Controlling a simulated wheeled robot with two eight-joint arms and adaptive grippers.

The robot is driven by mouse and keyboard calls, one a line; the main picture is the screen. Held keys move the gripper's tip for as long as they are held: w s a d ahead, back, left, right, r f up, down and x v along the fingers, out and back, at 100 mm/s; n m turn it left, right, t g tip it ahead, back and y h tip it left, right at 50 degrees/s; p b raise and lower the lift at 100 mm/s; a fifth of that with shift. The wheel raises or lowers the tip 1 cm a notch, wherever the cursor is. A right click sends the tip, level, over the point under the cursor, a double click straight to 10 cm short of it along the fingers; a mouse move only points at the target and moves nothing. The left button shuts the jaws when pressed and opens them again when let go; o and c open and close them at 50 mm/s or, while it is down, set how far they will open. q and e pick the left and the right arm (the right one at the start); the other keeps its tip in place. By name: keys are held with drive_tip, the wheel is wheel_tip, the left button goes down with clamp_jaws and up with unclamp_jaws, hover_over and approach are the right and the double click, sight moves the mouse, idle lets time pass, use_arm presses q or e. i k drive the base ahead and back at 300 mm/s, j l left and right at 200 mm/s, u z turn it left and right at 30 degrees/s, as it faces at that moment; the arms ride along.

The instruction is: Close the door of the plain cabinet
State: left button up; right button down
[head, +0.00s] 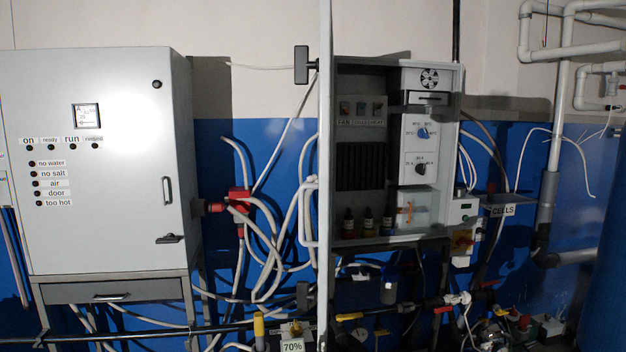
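An open grey cabinet (456,90) hangs on the wall right of centre. I take it to be the plain cabinet, since the other one carries labels and lamps. Its door (325,130) is swung out towards me and shows nearly edge-on at the cabinet's left side. A pale bar handle (309,212) and a black latch (302,65) stick out on the left of the door. Inside are dials, a fan grille, a dark ribbed panel and small bottles. Neither of my grippers is in view, and nothing touches the door.
A labelled grey cabinet (100,200) with its door shut stands at the left. Loose hoses and a red fitting (238,199) fill the gap between the cabinets. Pipes and valves run below. A blue tank (607,270) stands at the right edge.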

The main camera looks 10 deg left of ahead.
sight(325, 65)
drive_tip(key=i+j+z, duration=0.1)
drive_tip(key=j, duration=0.35)
drive_tip(key=i+j+z, duration=0.1)
drive_tip(key=j, duration=0.35)
drive_tip(key=i+j, duration=0.15)
drive_tip(key=j, duration=0.35)
drive_tip(key=l+z, duration=0.05)
